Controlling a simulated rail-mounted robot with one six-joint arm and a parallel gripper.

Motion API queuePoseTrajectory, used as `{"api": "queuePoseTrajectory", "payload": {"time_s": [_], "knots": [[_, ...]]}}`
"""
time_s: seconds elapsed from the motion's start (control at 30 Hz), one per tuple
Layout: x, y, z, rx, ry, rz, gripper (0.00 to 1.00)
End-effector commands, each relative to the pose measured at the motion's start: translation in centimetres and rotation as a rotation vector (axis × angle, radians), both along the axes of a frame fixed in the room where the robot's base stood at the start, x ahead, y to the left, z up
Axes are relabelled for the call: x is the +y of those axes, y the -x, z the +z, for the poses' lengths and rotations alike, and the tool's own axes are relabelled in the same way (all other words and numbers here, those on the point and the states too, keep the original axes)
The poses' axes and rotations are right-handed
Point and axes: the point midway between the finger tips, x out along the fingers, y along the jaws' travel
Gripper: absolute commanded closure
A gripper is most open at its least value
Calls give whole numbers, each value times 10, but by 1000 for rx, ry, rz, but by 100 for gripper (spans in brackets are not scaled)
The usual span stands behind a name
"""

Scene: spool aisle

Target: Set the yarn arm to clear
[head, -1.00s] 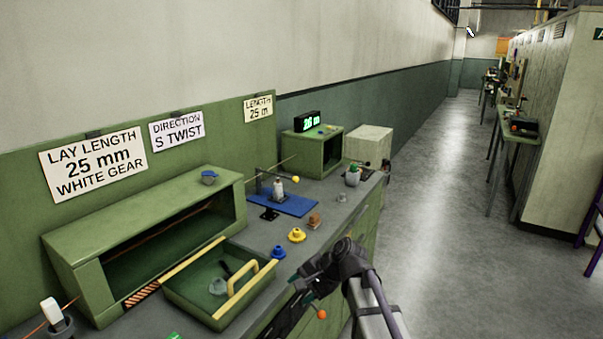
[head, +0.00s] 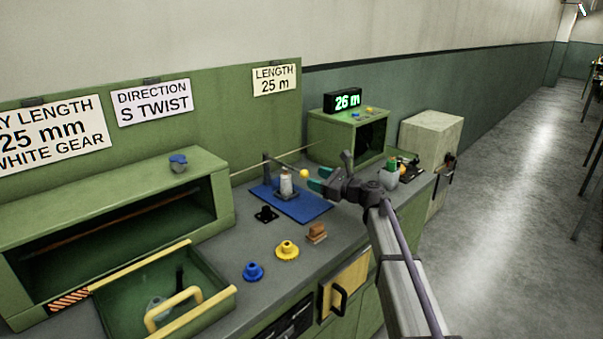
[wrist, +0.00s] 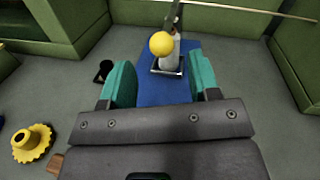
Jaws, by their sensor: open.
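The yarn arm is a thin dark bar with a yellow ball (head: 304,174) on its end, beside a white spool (head: 286,184) on a blue mat (head: 306,208). In the wrist view the yellow ball (wrist: 161,43) shows ahead, with the bar running away above it and the pale spool behind. My gripper (head: 318,178) is open and empty over the right side of the mat, close to the ball. In the wrist view its two green pads (wrist: 160,82) stand apart, with the ball beyond them and between their lines. I cannot tell if they touch.
A yellow gear (head: 287,250) and a blue gear (head: 253,271) sit on the bench in front. A brown block (head: 317,233) is beside them. A green box (head: 330,135) with a "26 m" display (head: 343,101) stands behind. An open drawer (head: 205,310) juts out at lower left.

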Motion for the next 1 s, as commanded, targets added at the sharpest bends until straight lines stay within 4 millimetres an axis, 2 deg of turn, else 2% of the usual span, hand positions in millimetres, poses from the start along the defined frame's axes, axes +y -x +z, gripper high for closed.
{"api": "queuePoseTrajectory", "payload": {"time_s": [0.1,0.3,0.63,1.0], "knots": [[27,-17,0,-1,1,3,44],[59,-33,0,-2,1,2,44],[65,-36,0,-1,2,1,44],[65,-36,0,-1,2,1,79]]}}
